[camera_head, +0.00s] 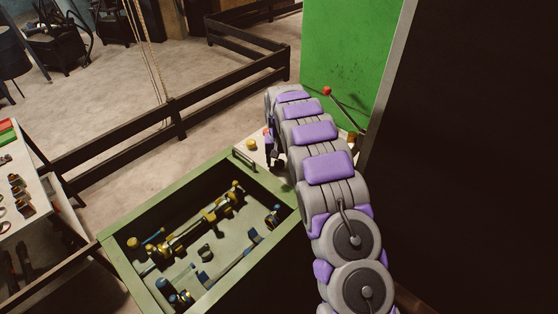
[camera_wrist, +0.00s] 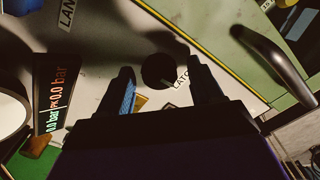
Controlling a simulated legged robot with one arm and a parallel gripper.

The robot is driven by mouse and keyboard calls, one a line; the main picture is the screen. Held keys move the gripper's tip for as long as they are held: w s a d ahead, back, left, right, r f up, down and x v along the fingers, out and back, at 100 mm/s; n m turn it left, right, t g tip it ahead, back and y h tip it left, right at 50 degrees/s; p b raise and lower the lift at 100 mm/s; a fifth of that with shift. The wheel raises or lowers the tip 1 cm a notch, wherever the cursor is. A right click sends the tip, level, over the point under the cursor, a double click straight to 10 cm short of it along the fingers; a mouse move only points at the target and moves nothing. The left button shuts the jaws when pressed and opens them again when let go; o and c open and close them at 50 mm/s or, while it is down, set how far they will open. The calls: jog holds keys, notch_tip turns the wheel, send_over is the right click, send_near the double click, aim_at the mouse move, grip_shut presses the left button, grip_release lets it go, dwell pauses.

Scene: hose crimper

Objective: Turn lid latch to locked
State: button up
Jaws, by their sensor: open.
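In the wrist view, a round black knob (camera_wrist: 158,70), which looks like the lid latch, sits on a pale panel beside a partly hidden label beginning "LATC" (camera_wrist: 182,78). My gripper (camera_wrist: 163,83) is open, with one dark finger on either side of the knob. I cannot tell whether the fingers touch it or which position it marks. In the head view, my gripper (camera_head: 271,150) is small and dark at the arm's end, over the pale panel behind the green box (camera_head: 205,165). The knob is not discernible there. The lid handle (camera_head: 245,160) is at the box's far edge.
The lid handle (camera_wrist: 275,62) curves up right of my gripper in the wrist view. A pressure display (camera_wrist: 58,98) reading 0.0 bar is at left. A yellow button (camera_head: 251,143) is left of my gripper. A red-tipped lever (camera_head: 343,107) stands behind my arm, before a green panel (camera_head: 345,50).

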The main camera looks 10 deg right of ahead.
jog(key=shift+c, duration=0.3)
jog(key=c, duration=1)
jog(key=shift+m+p, duration=0.3)
jog(key=shift+m, duration=0.1)
jog(key=m+p, duration=0.2)
jog(key=shift+r+m, duration=0.15)
jog(key=shift+m, duration=0.15)
jog(key=m+p, duration=0.2)
jog(key=m, duration=0.3)
jog(key=shift+m+p, duration=0.3)
jog(key=shift+p, duration=0.05)
jog(key=m+p, duration=0.2)
jog(key=m, duration=0.2)
jog(key=shift+m, duration=0.3)
jog(key=shift+m+p, duration=0.95)
jog(key=shift+m, duration=1.15)
jog(key=shift+w, duration=0.1)
